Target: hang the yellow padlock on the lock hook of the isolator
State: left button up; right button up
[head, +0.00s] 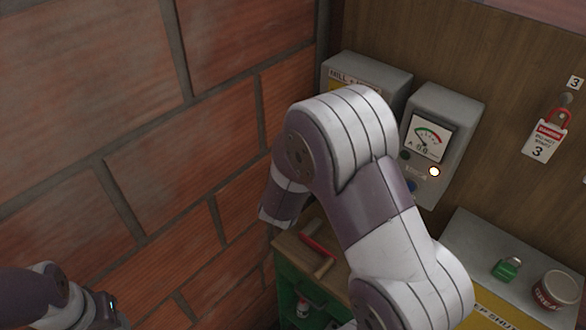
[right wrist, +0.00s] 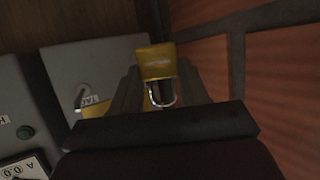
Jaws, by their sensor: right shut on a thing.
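The yellow padlock (right wrist: 157,63) is between the fingers of my right gripper (right wrist: 160,80) in the right wrist view. The gripper is shut on its yellow body, and the metal shackle (right wrist: 162,99) shows on the near side. The grey isolator box (right wrist: 95,72) is beside and beyond the gripper, with a small metal hook-like part (right wrist: 79,97) and a label on it. In the head view the isolator (head: 368,75) is partly covered by my right arm, which hides its lower front, the padlock and the gripper. My left gripper (head: 108,312) is at the lower left; its fingers are unclear.
A meter box (head: 455,105) with a lit lamp stands right of the isolator. A red padlock with a danger tag (head: 546,140) hangs on the board. A brick wall (head: 90,120) borders the left.

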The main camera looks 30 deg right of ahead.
jog(key=shift+w+d+f+b, duration=0.25)
jog(key=shift+w+d+b, duration=0.1)
jog(key=shift+d, duration=0.35)
jog(key=shift+w+d+f+b, duration=0.2)
jog(key=shift+w+d+b, duration=0.1)
jog(key=shift+d, duration=0.4)
jog(key=shift+w+d+f+b, duration=0.25)
jog(key=shift+w+d+b, duration=0.1)
jog(key=shift+d, duration=0.35)
jog(key=shift+s, duration=0.1)
jog(key=o, duration=1.2)
